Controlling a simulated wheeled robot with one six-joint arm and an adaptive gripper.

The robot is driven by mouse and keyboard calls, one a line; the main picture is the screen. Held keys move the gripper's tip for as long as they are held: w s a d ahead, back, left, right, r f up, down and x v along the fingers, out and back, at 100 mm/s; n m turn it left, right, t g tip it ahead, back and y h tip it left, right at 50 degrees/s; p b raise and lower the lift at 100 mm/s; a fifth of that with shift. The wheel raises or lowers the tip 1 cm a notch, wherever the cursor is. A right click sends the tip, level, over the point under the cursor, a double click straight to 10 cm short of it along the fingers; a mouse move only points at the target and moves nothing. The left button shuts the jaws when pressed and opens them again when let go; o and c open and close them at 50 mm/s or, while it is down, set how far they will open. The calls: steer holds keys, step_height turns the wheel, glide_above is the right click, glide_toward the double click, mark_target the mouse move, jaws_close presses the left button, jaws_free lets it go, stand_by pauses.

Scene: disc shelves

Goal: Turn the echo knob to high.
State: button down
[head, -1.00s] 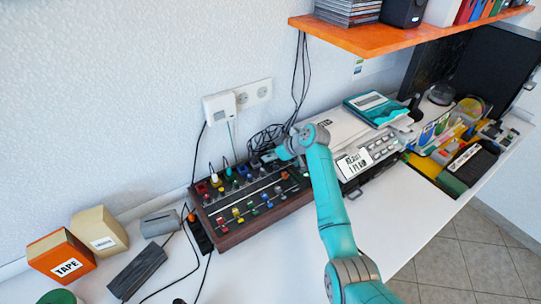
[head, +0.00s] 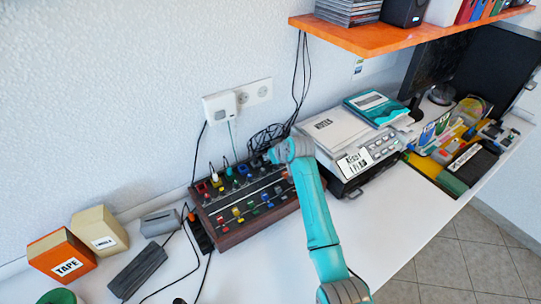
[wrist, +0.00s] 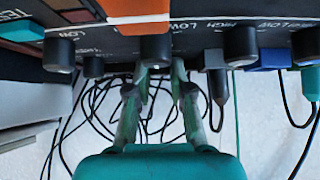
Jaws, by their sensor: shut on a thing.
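The mixer (head: 228,238), a dark panel in a reddish-brown case, carries rows of coloured knobs and sliders. In the wrist view its panel (wrist: 110,42) fills the top, with LOW and HIGH lettering upside down. A dark knob (wrist: 156,48) with orange at its top stands between the fingertips of my gripper (wrist: 160,72), which is shut on it. No echo label is readable, and the knob's pointer setting cannot be told. In the head view my gripper (head: 272,157) is at the mixer's back right corner and hides that knob.
More knobs stand close on both sides, including a dark one (wrist: 240,45) to the right. Loose black cables (head: 262,138) lie behind the mixer. A printer-like machine (head: 340,135) stands to its right. The white desk (head: 250,275) is clear in front.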

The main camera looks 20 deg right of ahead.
steer(key=m+h, duration=0.1)
steer(key=m, duration=0.1)
steer(key=m+h, duration=0.3)
steer(key=m, duration=0.1)
steer(key=shift+a+h, duration=0.25)
steer(key=shift+h, duration=0.05)
stand_by(0.4)
steer(key=c, duration=1.3)
jaws_free()
steer(key=shift+r, duration=0.1)
steer(key=v, duration=1.1)
steer(key=shift+s+a+r, duration=0.2)
steer(key=shift+s, duration=0.15)
steer(key=shift+f, duration=0.1)
